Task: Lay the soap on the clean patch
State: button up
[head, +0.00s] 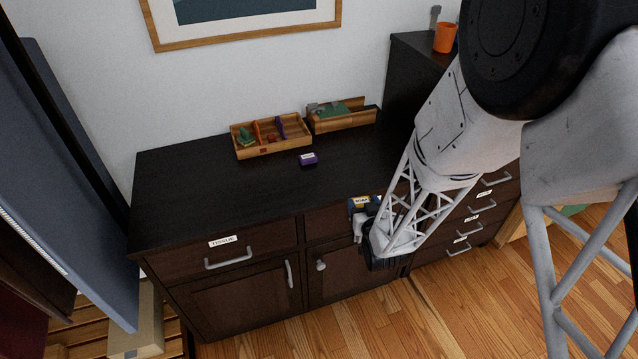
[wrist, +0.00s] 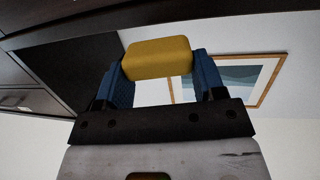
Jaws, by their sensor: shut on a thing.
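My gripper (head: 361,206) is in front of the dresser's front edge, near the middle drawer. In the wrist view the soap (wrist: 158,58) is a plain rounded yellow block, gripped between the two blue fingers (wrist: 160,80). It is held clear of the dresser top. I cannot make out a clean patch on the dark dresser top (head: 210,185).
A small purple box (head: 308,159) sits mid-top. Behind it are a wooden divided tray (head: 262,152) and a wooden holder (head: 345,124). An orange cup (head: 445,38) stands on the taller cabinet at right. The dresser's left top is bare.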

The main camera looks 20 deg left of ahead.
jog(key=s+a+r+n+g+y, duration=0.1)
jog(key=s+a+r, duration=0.4)
jog(key=s, duration=0.3)
jog(key=shift+s+a+n+g+y, duration=0.15)
jog(key=shift+s+n+g+y, duration=0.15)
jog(key=shift+n+g+y, duration=0.1)
jog(key=shift+w+a+f, duration=0.1)
jog(key=shift+w, duration=0.05)
send_over(321, 186)
jog(key=s+d, duration=0.1)
jog(key=s, duration=0.1)
jog(key=shift+w+f, duration=0.25)
jog(key=shift+f, duration=0.4)
jog(key=shift+w, duration=0.1)
jog(key=shift+w+a, duration=0.4)
jog(key=shift+w, duration=0.05)
jog(key=shift+w+a+f, duration=0.15)
jog(key=shift+f, duration=1.5)
jog(key=shift+f, duration=0.1)
jog(key=o, duration=0.9)
